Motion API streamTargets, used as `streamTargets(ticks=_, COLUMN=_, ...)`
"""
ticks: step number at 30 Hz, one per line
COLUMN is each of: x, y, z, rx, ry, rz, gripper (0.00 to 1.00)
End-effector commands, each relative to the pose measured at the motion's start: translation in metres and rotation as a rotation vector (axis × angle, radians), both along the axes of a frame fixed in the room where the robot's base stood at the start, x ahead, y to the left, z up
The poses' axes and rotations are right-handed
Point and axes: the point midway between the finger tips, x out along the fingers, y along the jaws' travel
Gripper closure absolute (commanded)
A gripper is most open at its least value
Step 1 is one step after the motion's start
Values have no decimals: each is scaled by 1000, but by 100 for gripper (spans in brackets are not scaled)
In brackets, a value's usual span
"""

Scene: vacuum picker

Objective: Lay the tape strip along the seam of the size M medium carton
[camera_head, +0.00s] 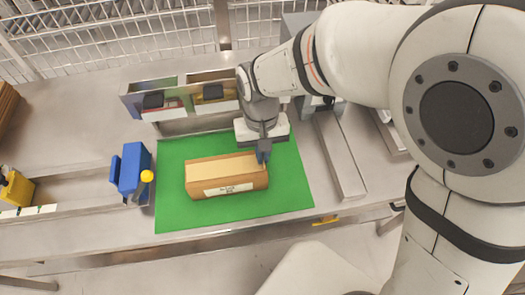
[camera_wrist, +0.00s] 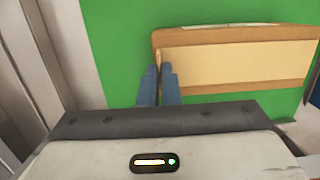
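The brown carton (camera_head: 229,186) lies on the green mat with a white label on its near side; the label is too small to read. It also shows in the wrist view (camera_wrist: 235,34). A pale tan strip (camera_head: 220,167) runs lengthwise along its top; in the wrist view the pale strip (camera_wrist: 235,65) has brown carton borders. I cannot tell whether this is the tape or the carton's own surface. My gripper (camera_head: 264,157) is at the carton's right end. In the wrist view my gripper's fingers (camera_wrist: 159,68) are close together with a narrow gap, at the strip's end; any grip is unclear.
The green mat (camera_head: 175,210) is clear around the carton. Behind it stand bins (camera_head: 160,108) with dark items on them. A blue device (camera_head: 131,168) with a yellow knob stands left of the mat. A grey metal bar (camera_head: 340,158) lies to the right.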

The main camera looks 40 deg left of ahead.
Motion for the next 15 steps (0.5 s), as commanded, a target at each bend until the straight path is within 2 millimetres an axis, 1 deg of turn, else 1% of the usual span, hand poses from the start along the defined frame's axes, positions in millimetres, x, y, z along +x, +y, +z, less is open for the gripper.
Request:
streamTargets(ticks=2, x=0, y=0, z=-3, rx=-1, ry=1, rz=0, gripper=100)
streamTargets(ticks=9, x=0, y=0, z=-2, rx=0, ry=0, rz=0, gripper=100)
streamTargets(ticks=10, x=0, y=0, z=-2, rx=0, ry=0, rz=0, gripper=96)
streamTargets(ticks=15, x=0, y=0, z=-2, rx=0, ry=0, rz=0, gripper=82)
